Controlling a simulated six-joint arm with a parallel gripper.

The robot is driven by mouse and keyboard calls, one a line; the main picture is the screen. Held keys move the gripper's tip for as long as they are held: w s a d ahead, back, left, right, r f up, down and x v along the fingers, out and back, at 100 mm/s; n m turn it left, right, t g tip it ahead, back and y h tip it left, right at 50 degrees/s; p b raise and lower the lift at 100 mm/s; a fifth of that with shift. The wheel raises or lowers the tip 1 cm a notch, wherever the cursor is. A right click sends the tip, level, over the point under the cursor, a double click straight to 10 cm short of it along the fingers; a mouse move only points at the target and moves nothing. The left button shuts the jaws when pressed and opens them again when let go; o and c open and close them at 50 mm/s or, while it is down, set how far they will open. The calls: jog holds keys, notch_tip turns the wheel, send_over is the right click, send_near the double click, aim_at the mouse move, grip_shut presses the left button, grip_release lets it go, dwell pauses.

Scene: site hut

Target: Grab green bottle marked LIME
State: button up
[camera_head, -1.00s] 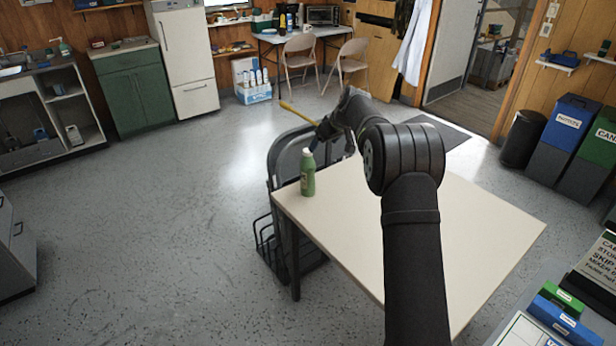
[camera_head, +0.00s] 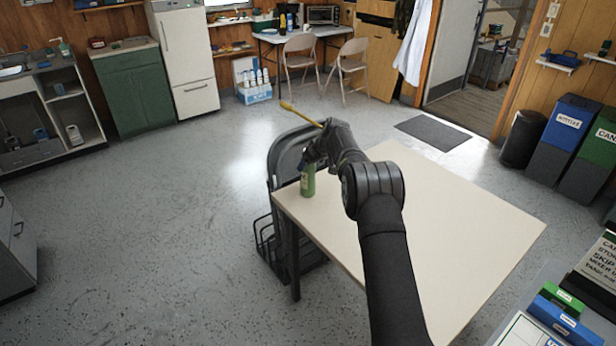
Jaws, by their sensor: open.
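The green bottle (camera_head: 308,182) stands upright at the far left corner of the pale table. Its upper part is covered by my gripper (camera_head: 309,162), and its label cannot be read from here. My gripper is open at the bottle's top. Whether its fingers touch the bottle, or sit around or behind it, cannot be told.
The pale table top (camera_head: 450,215) is otherwise clear. A thin yellow rod (camera_head: 300,115) shows just beyond my gripper.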

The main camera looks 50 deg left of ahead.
jog(key=shift+x, duration=1.45)
jog(key=shift+c, duration=0.5)
jog(key=c, duration=1.2)
